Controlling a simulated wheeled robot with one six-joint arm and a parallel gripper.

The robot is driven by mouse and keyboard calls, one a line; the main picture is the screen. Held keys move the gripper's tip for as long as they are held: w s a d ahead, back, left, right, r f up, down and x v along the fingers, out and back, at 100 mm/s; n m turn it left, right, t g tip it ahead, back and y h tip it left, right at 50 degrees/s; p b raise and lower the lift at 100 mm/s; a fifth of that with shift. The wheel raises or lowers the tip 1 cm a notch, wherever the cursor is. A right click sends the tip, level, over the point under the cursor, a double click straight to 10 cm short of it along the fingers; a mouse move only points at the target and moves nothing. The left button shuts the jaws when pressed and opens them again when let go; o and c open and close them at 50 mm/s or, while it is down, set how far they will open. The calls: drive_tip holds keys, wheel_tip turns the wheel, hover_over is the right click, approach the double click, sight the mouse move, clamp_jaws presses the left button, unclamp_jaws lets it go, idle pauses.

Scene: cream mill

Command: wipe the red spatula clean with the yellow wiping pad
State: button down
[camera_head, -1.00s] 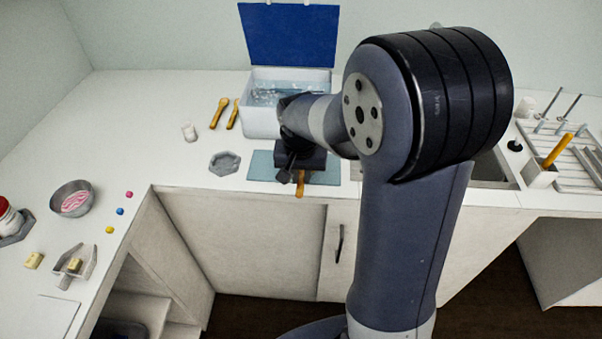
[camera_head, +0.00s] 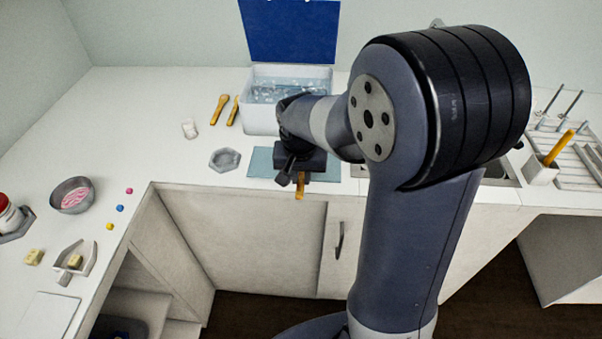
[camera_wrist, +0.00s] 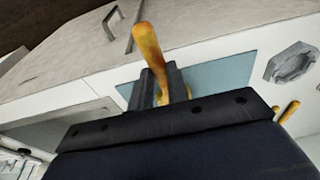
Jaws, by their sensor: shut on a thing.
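My gripper (camera_head: 297,175) is above the front edge of the blue-grey mat, with its fingers pointing down. It is shut on a tool with a yellow-orange handle (camera_head: 299,188); the handle also shows between the fingers in the wrist view (camera_wrist: 148,45). The tool's far end is hidden, so I cannot see any red on it or confirm that it is the spatula. Two small yellow blocks are at the left: one lies on the counter (camera_head: 34,257), the other sits in a grey holder (camera_head: 74,262). I cannot tell which is the wiping pad.
The blue-grey mat (camera_head: 260,165) lies in front of a white tub (camera_head: 258,122) of water with a blue lid (camera_head: 290,30). Two wooden-handled tools (camera_head: 219,109) lie left of the tub. A grey hexagonal dish (camera_head: 225,160) and a bowl (camera_head: 72,184) stand left.

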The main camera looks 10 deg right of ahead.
drive_tip(key=shift+w+d, duration=0.2)
drive_tip(key=shift+w, duration=0.5)
drive_tip(key=shift+s, duration=0.1)
drive_tip(key=shift+s+a, duration=0.25)
drive_tip(key=shift+s, duration=0.4)
drive_tip(key=shift+w, duration=0.1)
drive_tip(key=shift+w+d, duration=0.25)
drive_tip(key=shift+w, duration=0.4)
drive_tip(key=shift+s, duration=0.1)
drive_tip(key=shift+s+a, duration=0.25)
drive_tip(key=shift+s, duration=0.4)
drive_tip(key=shift+w, duration=0.1)
drive_tip(key=shift+w+d, duration=0.25)
drive_tip(key=shift+w, duration=0.45)
